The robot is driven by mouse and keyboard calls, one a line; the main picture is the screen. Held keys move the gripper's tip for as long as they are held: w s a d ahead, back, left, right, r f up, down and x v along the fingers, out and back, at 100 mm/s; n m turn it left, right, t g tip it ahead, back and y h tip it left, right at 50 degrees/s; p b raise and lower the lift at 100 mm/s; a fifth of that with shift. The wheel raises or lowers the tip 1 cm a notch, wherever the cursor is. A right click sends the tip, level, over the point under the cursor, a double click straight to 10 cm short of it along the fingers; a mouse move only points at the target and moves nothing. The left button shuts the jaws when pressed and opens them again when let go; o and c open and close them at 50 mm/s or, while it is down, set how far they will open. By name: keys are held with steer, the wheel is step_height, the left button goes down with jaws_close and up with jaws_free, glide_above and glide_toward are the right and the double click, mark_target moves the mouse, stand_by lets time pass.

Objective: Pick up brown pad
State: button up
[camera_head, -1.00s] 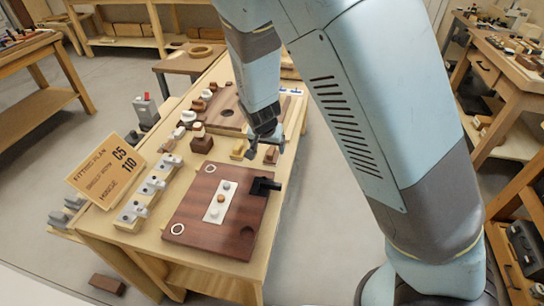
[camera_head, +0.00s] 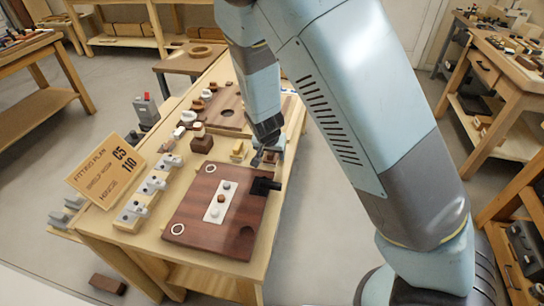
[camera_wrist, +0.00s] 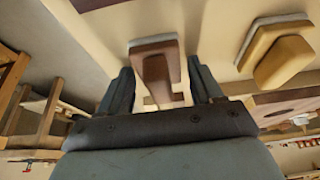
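The brown pad (camera_wrist: 155,50) shows in the wrist view as a brown block with a pale layer at its far edge and a narrower raised part on top. It lies on the light wooden bench. My gripper (camera_wrist: 163,85) is open, with one finger on each side of the raised part and a visible gap on both sides. In the head view my gripper (camera_head: 265,155) is low over the bench, just behind the dark brown board (camera_head: 190,225), and mostly hides the brown pad.
A yellow pad (camera_wrist: 278,55) lies close to the right in the wrist view; in the head view it is left of my gripper (camera_head: 238,150). A black fitting (camera_head: 264,186) sits on the board's right edge. A dark brown block (camera_head: 202,143) and several grey-topped fixtures (camera_head: 157,184) stand to the left.

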steer(key=c, duration=0.8)
steer(key=shift+r, duration=0.45)
step_height(320, 180, up, 3)
steer(key=shift+f, duration=0.2)
steer(key=s+d+r, duration=0.9)
steer(key=d, duration=0.1)
steer(key=shift+s+r, duration=0.25)
steer(key=shift+s, duration=0.05)
